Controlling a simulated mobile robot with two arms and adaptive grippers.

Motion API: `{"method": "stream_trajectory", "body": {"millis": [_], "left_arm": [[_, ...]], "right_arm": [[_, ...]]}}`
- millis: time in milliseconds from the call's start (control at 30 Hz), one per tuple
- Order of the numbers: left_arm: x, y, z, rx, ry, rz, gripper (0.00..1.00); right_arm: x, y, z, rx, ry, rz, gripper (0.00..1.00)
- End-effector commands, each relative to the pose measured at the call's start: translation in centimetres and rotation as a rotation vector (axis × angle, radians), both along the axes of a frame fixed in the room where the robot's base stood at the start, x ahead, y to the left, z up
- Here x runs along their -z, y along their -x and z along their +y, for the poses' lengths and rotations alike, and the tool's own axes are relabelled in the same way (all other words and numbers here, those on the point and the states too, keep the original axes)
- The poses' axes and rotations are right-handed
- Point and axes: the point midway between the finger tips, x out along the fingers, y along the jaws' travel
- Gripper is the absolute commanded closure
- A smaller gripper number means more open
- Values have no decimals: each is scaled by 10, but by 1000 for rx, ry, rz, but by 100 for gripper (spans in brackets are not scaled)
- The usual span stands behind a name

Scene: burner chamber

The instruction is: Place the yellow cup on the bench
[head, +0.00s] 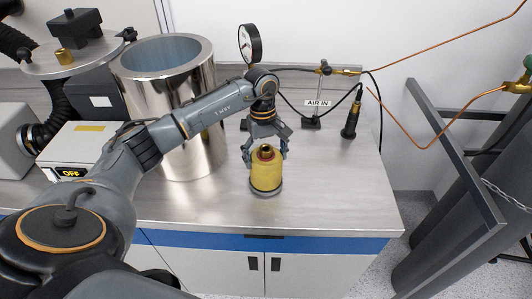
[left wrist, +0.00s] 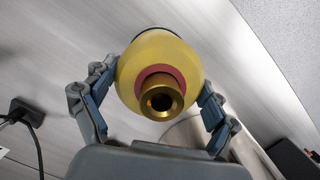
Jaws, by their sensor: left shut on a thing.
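The yellow cup (head: 266,174) is at the front middle of the bench (head: 335,205), upright, with a red ring and a brass neck on top. My left gripper (head: 265,155) is shut on it, one finger on each side. In the left wrist view the yellow cup (left wrist: 160,65) fills the space between the fingers of the left gripper (left wrist: 155,95), its brass opening facing the camera. Its grey base appears at or very near the bench top; I cannot tell whether it touches. My right gripper is not in view.
A large shiny metal cylinder (head: 185,140) stands left of the cup. A pressure gauge (head: 250,44), an AIR IN stand (head: 318,104) and a black-handled torch (head: 351,120) are behind. A box marked OFF (head: 85,150) sits at left. Bench right of the cup is clear.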

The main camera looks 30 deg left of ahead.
Motion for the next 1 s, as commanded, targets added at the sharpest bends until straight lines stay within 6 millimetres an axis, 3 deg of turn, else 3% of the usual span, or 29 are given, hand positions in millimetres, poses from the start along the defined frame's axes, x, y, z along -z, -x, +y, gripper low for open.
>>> {"method": "stream_trajectory", "body": {"millis": [433,467,533,1000], "left_arm": [[6,-1,0,0,1,-5,77],[8,0,0,0,0,-2,12],[7,0,0,0,0,-2,0],[2,-1,0,-1,1,-4,0]], "right_arm": [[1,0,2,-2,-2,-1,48],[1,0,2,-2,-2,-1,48],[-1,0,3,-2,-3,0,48],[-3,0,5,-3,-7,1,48]]}}
